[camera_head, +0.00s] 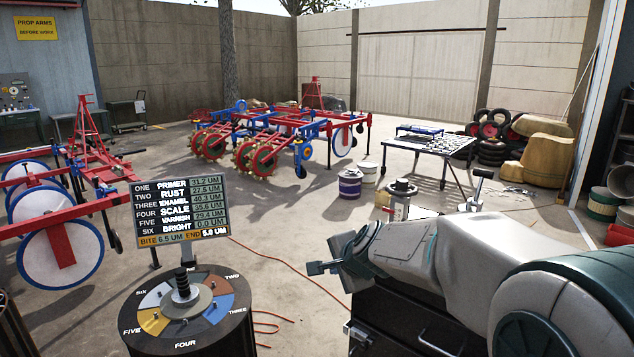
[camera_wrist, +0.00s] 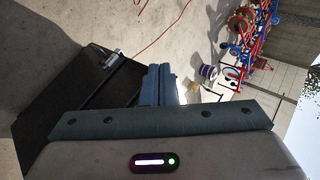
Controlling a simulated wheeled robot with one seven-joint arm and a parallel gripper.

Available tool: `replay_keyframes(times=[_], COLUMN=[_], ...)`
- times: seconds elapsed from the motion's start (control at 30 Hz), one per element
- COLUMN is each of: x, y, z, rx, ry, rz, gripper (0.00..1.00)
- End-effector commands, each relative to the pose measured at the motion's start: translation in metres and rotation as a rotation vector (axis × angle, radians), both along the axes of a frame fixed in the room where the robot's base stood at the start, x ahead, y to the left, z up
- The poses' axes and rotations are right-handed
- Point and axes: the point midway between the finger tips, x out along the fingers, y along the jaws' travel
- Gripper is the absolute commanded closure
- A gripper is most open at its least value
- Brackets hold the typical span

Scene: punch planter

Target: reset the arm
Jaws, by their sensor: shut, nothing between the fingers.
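My gripper (camera_head: 314,268) is at the end of my grey and white arm, which reaches in from the lower right of the head view. It points left, past the left side of a black cabinet (camera_head: 412,318). In the wrist view my gripper (camera_wrist: 159,72) has its two blue-grey fingers side by side, shut with nothing between them. The black cabinet (camera_wrist: 75,100) lies to the left of the fingers there. My gripper touches nothing that I can see.
A round drum (camera_head: 190,335) with a numbered dial stands at front left, with a readout board (camera_head: 180,208) above it. A red cable (camera_head: 290,275) lies on the floor. Blue-red farm implements (camera_head: 265,140), buckets (camera_head: 350,184) and a slatted table (camera_head: 430,145) stand farther back. Open concrete floor lies between.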

Motion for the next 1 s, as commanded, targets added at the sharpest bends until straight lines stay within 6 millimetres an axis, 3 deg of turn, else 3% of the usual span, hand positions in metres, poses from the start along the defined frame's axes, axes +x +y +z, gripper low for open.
replay_keyframes(times=[0.03,0.3,0.4,0.5,0.7,1.0], x=[-0.027,-0.171,-0.216,-0.249,-0.277,-0.277], y=[-0.007,-0.058,-0.078,-0.094,-0.108,-0.108], z=[0.022,0.046,0.049,0.049,0.046,0.045], rx=[-0.089,-0.546,-0.669,-0.752,-0.819,-0.82], ry=[0.011,0.153,0.217,0.271,0.323,0.324], rz=[0.088,0.568,0.715,0.821,0.915,0.917], gripper=[1.0,1.0,1.0,1.0,1.0,1.0])
